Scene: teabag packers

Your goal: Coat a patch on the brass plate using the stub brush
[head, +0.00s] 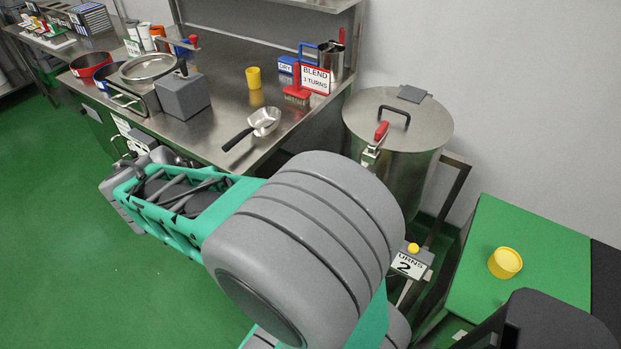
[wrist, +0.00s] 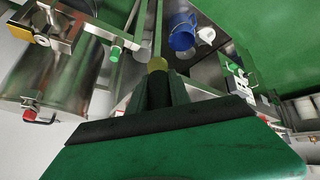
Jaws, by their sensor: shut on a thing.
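In the wrist view my gripper (wrist: 160,82) is shut on a small dull-yellow thing (wrist: 157,64) that shows at the fingertips. It may be part of the stub brush, but its lower part is hidden between the fingers and I cannot tell for sure. In the head view my large arm links fill the middle, and I cannot make out the gripper or the held thing. I cannot identify the brass plate in either view.
A yellow tub (head: 505,262) sits on a green surface (head: 520,235). The green floor at left is clear.

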